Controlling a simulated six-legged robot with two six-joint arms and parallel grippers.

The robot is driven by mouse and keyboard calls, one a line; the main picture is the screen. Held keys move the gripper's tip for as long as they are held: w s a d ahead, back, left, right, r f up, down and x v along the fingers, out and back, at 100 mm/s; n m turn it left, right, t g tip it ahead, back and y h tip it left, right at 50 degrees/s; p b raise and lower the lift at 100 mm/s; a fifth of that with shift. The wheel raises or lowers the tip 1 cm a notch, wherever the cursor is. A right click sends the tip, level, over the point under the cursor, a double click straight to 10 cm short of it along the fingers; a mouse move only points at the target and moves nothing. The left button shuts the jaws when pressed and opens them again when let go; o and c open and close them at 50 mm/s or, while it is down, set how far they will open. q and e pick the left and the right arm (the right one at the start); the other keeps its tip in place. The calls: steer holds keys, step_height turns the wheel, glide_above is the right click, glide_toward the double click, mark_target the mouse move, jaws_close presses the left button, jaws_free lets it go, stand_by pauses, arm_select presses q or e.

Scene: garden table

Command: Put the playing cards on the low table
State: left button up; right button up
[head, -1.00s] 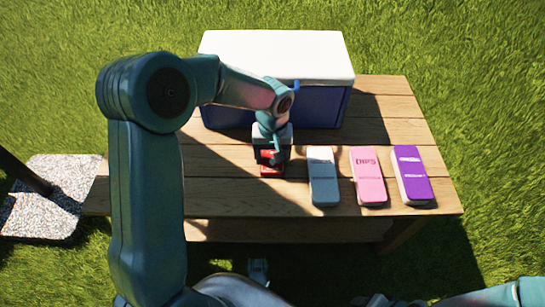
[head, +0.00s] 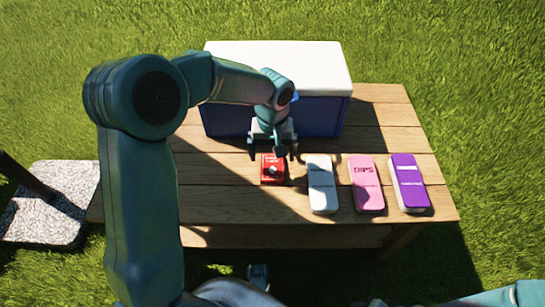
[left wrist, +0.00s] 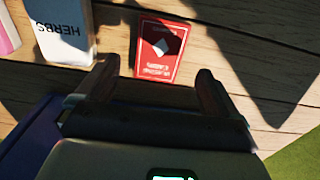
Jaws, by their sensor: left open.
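The playing cards are a small red box (head: 272,168) with a white emblem, lying flat on the wooden table (head: 230,202) in front of the cooler. They also show in the left wrist view (left wrist: 158,50), just beyond the fingertips. My left gripper (head: 272,151) is open and empty, at the far side of the red box. In the left wrist view its two fingers (left wrist: 158,80) are spread apart with the box ahead of the gap. No clear view of my right gripper's fingers is given.
A blue cooler (head: 322,116) with a white lid stands behind the cards. To their right lie a pale box (head: 321,184), marked HERBS in the wrist view (left wrist: 64,35), a pink box (head: 366,184) and a purple box (head: 408,183). A speckled slab (head: 62,182) lies left.

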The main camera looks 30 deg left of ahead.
mark_target(272, 167)
arm_select(q)
step_height(272, 167, up, 7)
steer(key=p, duration=0.2)
stand_by(0.6)
